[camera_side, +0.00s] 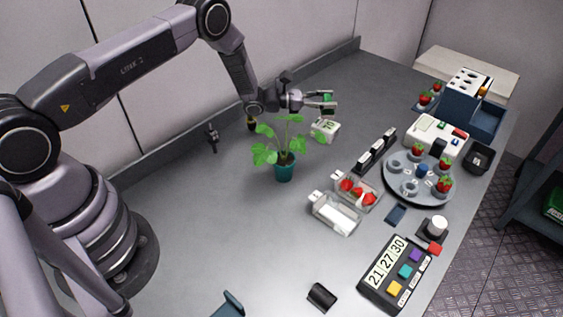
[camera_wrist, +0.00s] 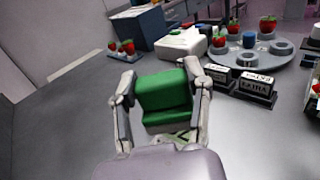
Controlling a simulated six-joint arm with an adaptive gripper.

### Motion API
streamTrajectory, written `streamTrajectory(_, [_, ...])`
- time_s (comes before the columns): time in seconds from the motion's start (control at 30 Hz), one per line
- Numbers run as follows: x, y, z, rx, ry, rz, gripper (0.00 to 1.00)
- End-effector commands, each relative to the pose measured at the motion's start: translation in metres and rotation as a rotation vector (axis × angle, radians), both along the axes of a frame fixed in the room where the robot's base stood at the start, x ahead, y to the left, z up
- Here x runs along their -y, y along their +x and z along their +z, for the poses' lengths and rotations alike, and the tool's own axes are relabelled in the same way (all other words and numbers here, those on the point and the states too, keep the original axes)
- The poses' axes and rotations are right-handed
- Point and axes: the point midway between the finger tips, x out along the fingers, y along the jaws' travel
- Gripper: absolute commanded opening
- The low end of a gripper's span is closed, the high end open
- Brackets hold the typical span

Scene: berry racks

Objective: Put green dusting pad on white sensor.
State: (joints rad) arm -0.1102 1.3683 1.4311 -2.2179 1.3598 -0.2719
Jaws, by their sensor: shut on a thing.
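My gripper (camera_side: 322,103) is shut on the green dusting pad (camera_side: 327,97), above the far part of the bench. In the wrist view the pad (camera_wrist: 165,90) is a green block between the two fingers (camera_wrist: 162,100). A white box with green marks (camera_side: 325,129) stands on the bench just below the gripper, and the pad is apart from it. A white round-topped piece on a dark base (camera_side: 437,224) near the right edge may be the white sensor; I cannot tell for sure.
A potted plant (camera_side: 285,172) stands close to my gripper. A rotary disc with strawberries (camera_side: 405,188), a white device (camera_side: 437,135), clear boxes (camera_side: 336,216) and a timer panel (camera_side: 394,275) fill the right side. The bench's left middle is mostly clear.

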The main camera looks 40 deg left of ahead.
Motion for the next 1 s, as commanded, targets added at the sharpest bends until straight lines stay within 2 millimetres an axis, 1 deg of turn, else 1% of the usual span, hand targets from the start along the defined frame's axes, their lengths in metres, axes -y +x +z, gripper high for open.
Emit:
streamTrajectory(0.1, [0.001,0.006,-0.008,-0.001,0.001,0.0,0.12])
streamTrajectory(0.2, [0.001,0.005,-0.024,-0.002,0.001,0.0,0.12])
streamTrajectory(0.3, [0.001,0.005,-0.034,0.0,0.0,-0.001,0.12])
streamTrajectory(0.67, [0.001,0.005,-0.038,0.0,0.0,-0.001,0.12])
streamTrajectory(0.7, [0.001,0.005,-0.039,0.0,0.0,-0.001,0.5])
streamTrajectory(0.9, [0.001,0.005,-0.039,0.0,0.0,-0.001,0.75])
streamTrajectory(1.0, [0.001,0.005,-0.039,0.0,0.0,-0.001,0.75])
